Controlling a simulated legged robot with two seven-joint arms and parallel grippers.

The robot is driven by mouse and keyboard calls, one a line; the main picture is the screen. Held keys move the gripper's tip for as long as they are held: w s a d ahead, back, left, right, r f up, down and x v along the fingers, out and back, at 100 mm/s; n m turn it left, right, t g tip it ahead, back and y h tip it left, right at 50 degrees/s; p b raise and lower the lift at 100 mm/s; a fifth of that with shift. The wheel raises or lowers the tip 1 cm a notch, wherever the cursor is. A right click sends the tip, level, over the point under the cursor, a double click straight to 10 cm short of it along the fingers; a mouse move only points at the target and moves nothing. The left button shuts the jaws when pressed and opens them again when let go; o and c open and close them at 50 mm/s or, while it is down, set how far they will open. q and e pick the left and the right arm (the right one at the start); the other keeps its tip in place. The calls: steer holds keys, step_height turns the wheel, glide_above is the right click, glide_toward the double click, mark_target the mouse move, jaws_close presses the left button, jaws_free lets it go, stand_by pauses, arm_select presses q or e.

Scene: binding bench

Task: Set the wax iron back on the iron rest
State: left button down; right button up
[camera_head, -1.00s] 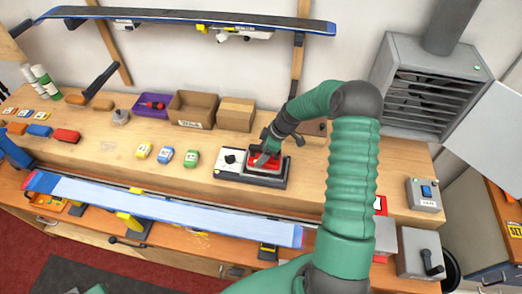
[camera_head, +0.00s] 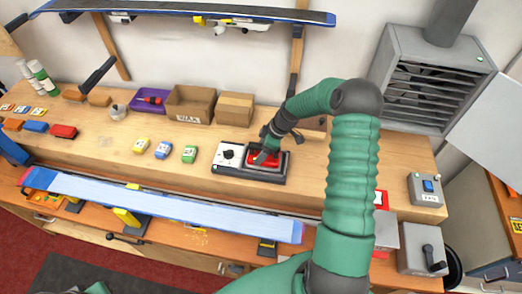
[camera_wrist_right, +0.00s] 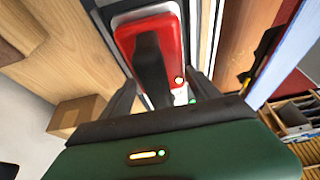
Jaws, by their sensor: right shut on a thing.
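The wax iron (camera_head: 264,159) has a red body and a dark handle. It is at the iron rest (camera_head: 240,171), a dark base with a white panel and black knob on the bench. My right gripper (camera_head: 268,147) is shut on the iron's handle. In the right wrist view the red iron (camera_wrist_right: 150,48) lies between my fingers (camera_wrist_right: 161,92), over the grey plate. Whether it touches the plate or hovers just above it I cannot tell. My left gripper is not in view.
Yellow, blue and green wax blocks (camera_head: 163,149) lie left of the rest. Cardboard boxes (camera_head: 235,108) and a purple tray (camera_head: 149,103) stand behind. A long blue ski (camera_head: 180,207) lies along the front. A grey switch box (camera_head: 426,189) is at right.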

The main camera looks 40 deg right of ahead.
steer(key=o, duration=1.5)
steer(key=shift+c, duration=0.2)
steer(key=o, duration=0.5)
steer(key=shift+s, duration=0.1)
